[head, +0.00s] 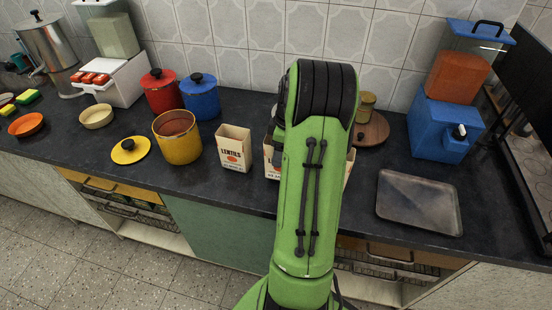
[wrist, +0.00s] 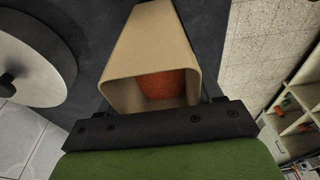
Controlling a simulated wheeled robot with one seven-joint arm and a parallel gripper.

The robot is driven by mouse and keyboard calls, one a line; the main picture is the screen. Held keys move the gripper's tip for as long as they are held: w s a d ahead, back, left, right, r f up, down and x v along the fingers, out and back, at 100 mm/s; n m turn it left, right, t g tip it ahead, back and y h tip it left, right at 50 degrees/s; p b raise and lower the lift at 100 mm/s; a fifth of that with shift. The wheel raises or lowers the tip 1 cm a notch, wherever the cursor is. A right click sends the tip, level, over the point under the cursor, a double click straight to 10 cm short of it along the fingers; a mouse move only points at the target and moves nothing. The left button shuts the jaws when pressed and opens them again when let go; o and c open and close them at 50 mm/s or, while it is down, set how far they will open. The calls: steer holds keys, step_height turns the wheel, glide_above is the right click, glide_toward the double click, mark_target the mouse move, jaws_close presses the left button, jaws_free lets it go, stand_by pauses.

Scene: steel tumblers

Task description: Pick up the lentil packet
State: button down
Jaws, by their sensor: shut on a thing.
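My gripper (wrist: 158,100) is shut on an open-topped tan packet (wrist: 155,48) with orange-red contents. The wrist view looks down into it, so its label is hidden. In the head view my green arm hides the gripper and most of what it holds; a pale packet edge (head: 349,167) shows just right of the arm. A cream packet marked LENTILS (head: 234,148) stands upright on the counter, left of the arm and apart from it. Another cream packet (head: 271,158) is partly covered by the arm's left side, its label mostly hidden.
A yellow pot (head: 178,143) with its lid (head: 130,150), red (head: 161,92) and blue (head: 201,97) pots stand left. A round brown lid (head: 373,131), a metal tray (head: 420,202) and a blue dispenser (head: 443,130) are right. The tiled wall closes the back.

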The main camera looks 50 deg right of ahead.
steer(key=shift+f, duration=1.35)
steer(key=shift+f+b, duration=0.2)
steer(key=shift+b, duration=0.1)
steer(key=shift+c, duration=0.9)
jaws_free()
step_height(320, 180, up, 12)
steer(key=s+p, duration=0.1)
steer(key=p, duration=0.2)
steer(key=shift+s+d+r, duration=0.2)
steer(key=shift+s+d, duration=0.05)
steer(key=shift+d, duration=0.05)
